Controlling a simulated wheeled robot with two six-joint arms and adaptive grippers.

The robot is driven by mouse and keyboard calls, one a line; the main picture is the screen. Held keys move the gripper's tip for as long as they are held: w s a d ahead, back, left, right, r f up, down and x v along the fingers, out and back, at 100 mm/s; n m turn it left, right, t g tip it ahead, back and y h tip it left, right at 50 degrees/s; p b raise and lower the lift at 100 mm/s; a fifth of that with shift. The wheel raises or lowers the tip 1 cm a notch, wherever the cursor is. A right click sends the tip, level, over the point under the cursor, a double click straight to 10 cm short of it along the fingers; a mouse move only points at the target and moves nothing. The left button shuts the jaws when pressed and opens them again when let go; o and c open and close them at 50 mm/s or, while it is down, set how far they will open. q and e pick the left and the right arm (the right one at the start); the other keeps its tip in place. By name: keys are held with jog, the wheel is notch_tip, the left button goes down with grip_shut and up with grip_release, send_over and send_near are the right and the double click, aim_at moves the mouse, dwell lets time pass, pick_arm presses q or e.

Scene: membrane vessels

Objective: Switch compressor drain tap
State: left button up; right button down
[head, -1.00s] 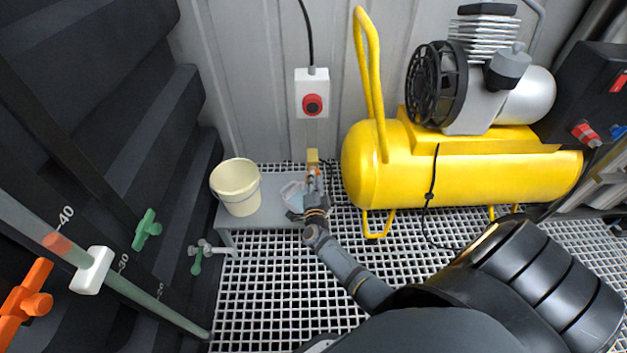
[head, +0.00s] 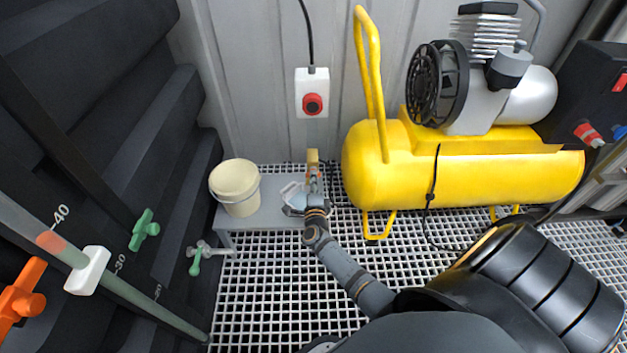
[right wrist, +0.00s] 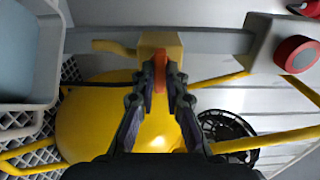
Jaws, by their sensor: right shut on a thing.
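The drain tap has a brass-coloured body (right wrist: 158,41) and an orange handle (right wrist: 160,76), seen in the right wrist view. In the head view the brass body (head: 313,157) is small, near the wall to the left of the yellow compressor tank (head: 460,170). My right gripper (right wrist: 160,80) is shut on the orange handle, one dark finger on each side. In the head view my right gripper (head: 314,186) reaches the tap from the front, and the handle is mostly hidden. My left gripper is not in view.
A cream bucket (head: 236,186) stands on a grey low bench (head: 270,187) left of the tap. A pale open container (head: 292,197) is close beside my gripper. A red-button box (head: 312,92) hangs above. A yellow hoop handle (head: 370,80) rises to the right.

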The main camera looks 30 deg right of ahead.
jog(key=shift+f, duration=0.1)
jog(key=c, duration=1.4)
grip_release()
jog(key=v, duration=1.2)
